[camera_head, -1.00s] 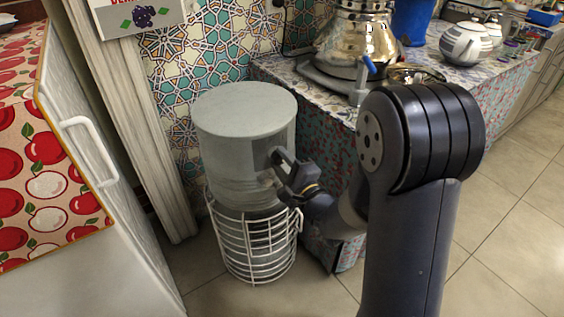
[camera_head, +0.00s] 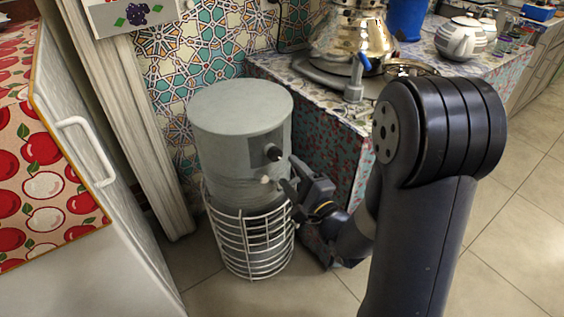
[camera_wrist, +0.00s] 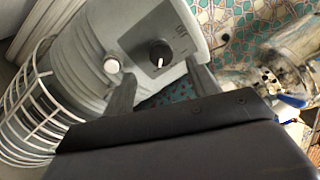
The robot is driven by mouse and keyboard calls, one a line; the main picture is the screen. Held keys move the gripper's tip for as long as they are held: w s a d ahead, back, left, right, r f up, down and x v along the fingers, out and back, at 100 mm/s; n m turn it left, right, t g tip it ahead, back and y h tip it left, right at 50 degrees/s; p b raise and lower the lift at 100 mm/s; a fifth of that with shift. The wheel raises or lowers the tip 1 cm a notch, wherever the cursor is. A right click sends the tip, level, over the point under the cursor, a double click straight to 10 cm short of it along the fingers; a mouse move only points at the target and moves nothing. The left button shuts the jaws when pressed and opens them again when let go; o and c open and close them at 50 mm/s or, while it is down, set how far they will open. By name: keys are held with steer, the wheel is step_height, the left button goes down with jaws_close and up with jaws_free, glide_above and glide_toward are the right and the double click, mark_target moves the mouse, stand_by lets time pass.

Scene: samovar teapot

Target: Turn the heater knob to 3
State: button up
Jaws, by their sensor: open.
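The heater (camera_head: 235,125) is a grey cylinder in a white wire guard, standing on the floor left of the counter. Its black knob (camera_head: 272,152) sits on a dark panel on the side facing my arm. In the wrist view the knob (camera_wrist: 160,54) shows a white pointer line, with "OFF" printed beside it; other marks are too small to read. A white button (camera_wrist: 112,64) sits beside the knob. My gripper (camera_head: 288,172) is open and empty, right of and slightly below the knob. In the wrist view its fingers (camera_wrist: 162,82) are spread, with the knob beyond the gap between them, apart from them.
The tiled counter (camera_head: 300,85) with a gold samovar (camera_head: 358,38) and a blue-handled tap (camera_head: 356,75) stands right behind the heater. A white cabinet (camera_head: 100,190) with an apple-print top is at the left. Floor is clear at the right.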

steer(key=shift+v, duration=2.25)
steer(key=shift+c, duration=0.5)
